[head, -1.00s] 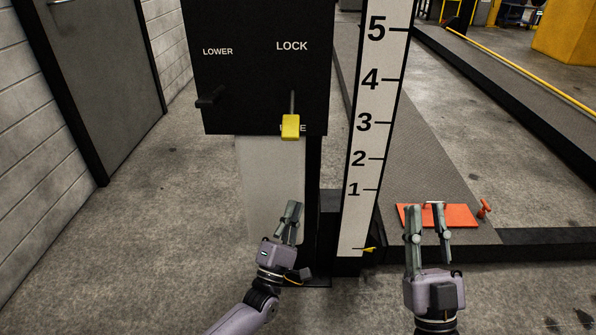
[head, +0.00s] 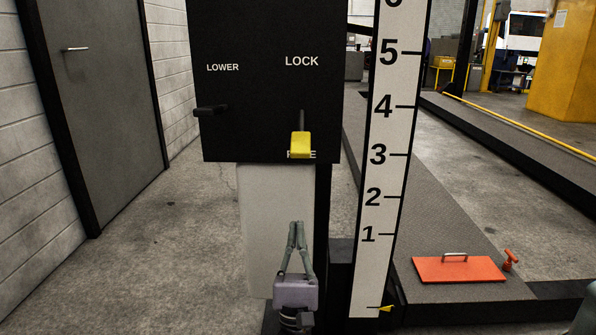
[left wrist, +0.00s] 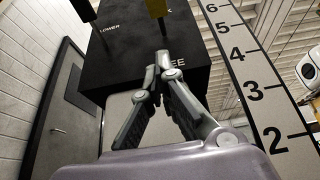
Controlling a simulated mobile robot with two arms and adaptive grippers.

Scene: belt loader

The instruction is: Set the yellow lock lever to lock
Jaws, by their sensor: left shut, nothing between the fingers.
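The yellow lock lever (head: 300,145) hangs low on the black control box (head: 265,105). The lever also shows at the top of the left wrist view (left wrist: 156,8), cut by the edge. My left gripper (head: 296,225) is shut and empty, pointing up below the box and apart from the lever. In the left wrist view its fingertips (left wrist: 162,58) meet just below the lever. My right gripper is not in view.
A black lever (head: 210,110) sits under LOWER at the left of the box. A white numbered scale (head: 385,150) stands right of it. An orange plate (head: 458,269) lies at the lower right. A grey door (head: 105,100) is at the left.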

